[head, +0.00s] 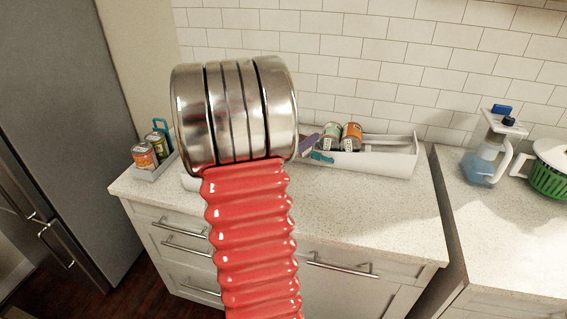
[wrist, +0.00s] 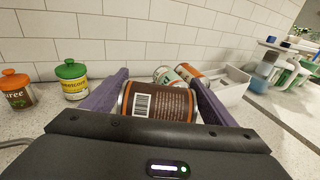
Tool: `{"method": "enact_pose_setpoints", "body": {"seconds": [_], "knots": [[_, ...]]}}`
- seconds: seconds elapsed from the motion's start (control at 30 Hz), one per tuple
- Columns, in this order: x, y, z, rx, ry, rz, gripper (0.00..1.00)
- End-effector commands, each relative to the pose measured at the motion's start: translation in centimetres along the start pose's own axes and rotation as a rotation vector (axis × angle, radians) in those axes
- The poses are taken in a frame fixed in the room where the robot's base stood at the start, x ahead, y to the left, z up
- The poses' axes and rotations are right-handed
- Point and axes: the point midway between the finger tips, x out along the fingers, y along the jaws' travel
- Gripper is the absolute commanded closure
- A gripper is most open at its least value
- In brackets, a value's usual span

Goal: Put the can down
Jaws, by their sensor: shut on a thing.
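In the wrist view a brown can (wrist: 160,103) with an orange rim and a white barcode lies sideways between the two purple fingers of my gripper (wrist: 159,80). My gripper is shut on it. In the head view my red and metal arm hides the held can and most of my gripper; a bit of purple finger shows beside the arm. I cannot tell whether the can touches the counter (head: 335,205).
A white tray (head: 390,164) with two cans (head: 331,135) (head: 351,136) stands against the tiled wall. A grey tray (head: 151,173) with cans is at the counter's left end. The wrist view shows orange-lidded (wrist: 16,92) and green-lidded (wrist: 72,80) containers. A blue jug (head: 484,161) stands right.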

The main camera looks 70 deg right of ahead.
Motion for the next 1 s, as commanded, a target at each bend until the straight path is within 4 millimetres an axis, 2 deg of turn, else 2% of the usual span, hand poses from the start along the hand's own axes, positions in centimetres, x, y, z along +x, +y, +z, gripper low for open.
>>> {"method": "enact_pose_setpoints", "body": {"seconds": [0.4, 0.83, 1.0], "knots": [[0.5, 0.1, -5.4, -0.002, 0.0, 0.002, 0.53], [0.5, 0.1, -5.9, -0.001, -0.001, 0.002, 0.53], [0.6, 0.2, -7.4, -0.004, 0.001, 0.004, 0.53]]}}
